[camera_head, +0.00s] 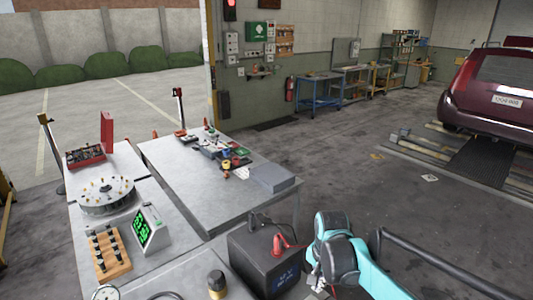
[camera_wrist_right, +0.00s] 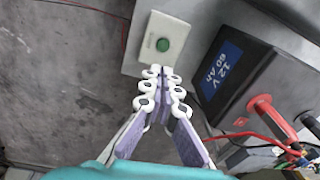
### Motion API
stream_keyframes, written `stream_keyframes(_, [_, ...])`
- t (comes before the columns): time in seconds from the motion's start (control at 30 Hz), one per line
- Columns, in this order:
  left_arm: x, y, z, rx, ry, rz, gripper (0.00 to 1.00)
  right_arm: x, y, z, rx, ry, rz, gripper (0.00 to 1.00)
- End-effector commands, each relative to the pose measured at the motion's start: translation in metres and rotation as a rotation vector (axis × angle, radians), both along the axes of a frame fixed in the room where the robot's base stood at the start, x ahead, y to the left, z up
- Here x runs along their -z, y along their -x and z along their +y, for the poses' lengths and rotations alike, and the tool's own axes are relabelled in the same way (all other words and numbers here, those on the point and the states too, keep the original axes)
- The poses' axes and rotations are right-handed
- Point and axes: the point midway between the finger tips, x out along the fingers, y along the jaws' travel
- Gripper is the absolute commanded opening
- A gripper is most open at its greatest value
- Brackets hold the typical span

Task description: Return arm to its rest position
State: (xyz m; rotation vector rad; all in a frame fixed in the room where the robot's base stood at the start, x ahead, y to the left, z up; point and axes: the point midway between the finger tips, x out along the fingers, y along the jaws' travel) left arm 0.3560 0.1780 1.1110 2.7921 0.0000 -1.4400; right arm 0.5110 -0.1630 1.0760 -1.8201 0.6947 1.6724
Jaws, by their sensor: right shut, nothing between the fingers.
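My right arm (camera_head: 375,278) is teal and comes in from the lower right in the head view. Its gripper (camera_head: 318,284) is small and partly cut off near the bottom edge, just right of the black battery (camera_head: 258,254). In the right wrist view the right gripper (camera_wrist_right: 161,74) is shut, with its white-linked, purple-padded fingers together and nothing between them. Its tips appear just below a green button on a pale box (camera_wrist_right: 170,26); contact cannot be told. My left gripper is not in view.
The 12 V 60 Ah battery, also in the wrist view (camera_wrist_right: 228,78), carries a red clamp (camera_head: 283,243). Grey workbenches (camera_head: 190,190) hold tools, a round dial tray (camera_head: 106,198) and a green-digit display (camera_head: 149,232). A dark red car (camera_head: 490,95) stands right. Open floor (camera_head: 340,170) lies between.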

Motion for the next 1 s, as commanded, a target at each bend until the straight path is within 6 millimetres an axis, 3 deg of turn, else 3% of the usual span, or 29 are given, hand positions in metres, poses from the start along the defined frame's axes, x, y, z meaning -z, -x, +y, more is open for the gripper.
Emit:
stream_keyframes(0.27, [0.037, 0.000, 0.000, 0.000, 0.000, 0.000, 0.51, -0.005, 0.077, -0.008, -0.336, 0.066, -0.233, 0.00])
stream_keyframes(0.5, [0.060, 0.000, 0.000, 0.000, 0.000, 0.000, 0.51, 0.016, 0.132, -0.013, -0.603, 0.184, -0.414, 0.00])
stream_keyframes(0.7, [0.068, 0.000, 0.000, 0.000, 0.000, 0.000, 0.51, 0.032, 0.153, -0.015, -0.724, 0.260, -0.491, 0.00])
stream_keyframes(1.0, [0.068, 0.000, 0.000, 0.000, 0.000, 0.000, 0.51, 0.033, 0.156, -0.015, -0.750, 0.278, -0.507, 0.00])
